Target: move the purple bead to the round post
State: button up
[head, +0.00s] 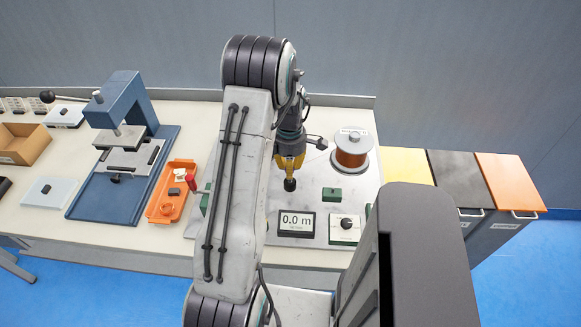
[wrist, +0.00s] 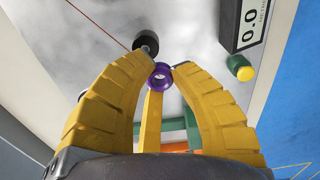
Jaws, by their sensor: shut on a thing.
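My gripper (wrist: 163,72) is shut on the purple bead (wrist: 161,83), a small ring held between its yellow fingertips in the wrist view. In the head view the yellow fingers of my gripper (head: 290,165) show over the winder's pale base, and the bead cannot be made out there. A short black round piece (wrist: 147,42) is just beyond the fingertips in the wrist view. A green cylinder with a yellow end (wrist: 241,69) is to their right. I cannot tell which piece is the round post.
A copper wire spool (head: 351,150) stands right of my gripper. A display (head: 296,224) and a knob box (head: 345,229) are in front. An orange tray (head: 160,212) and a blue press (head: 122,105) are at left. Bins (head: 497,215) stand at right.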

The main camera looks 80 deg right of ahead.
jog(key=shift+w+d+f, duration=0.1)
jog(key=shift+w+d, duration=0.1)
jog(key=shift+d, duration=0.45)
jog(key=shift+s+d+n, duration=0.15)
jog(key=shift+d+n, duration=0.25)
jog(key=shift+f+b, duration=1.5)
jog(key=shift+f, duration=0.95)
jog(key=shift+f+b, duration=0.3)
jog(key=shift+f+b, duration=0.3)
jog(key=shift+f, duration=0.05)
jog(key=shift+f+b, duration=0.4)
jog(key=shift+f, duration=0.1)
jog(key=o, duration=0.8)
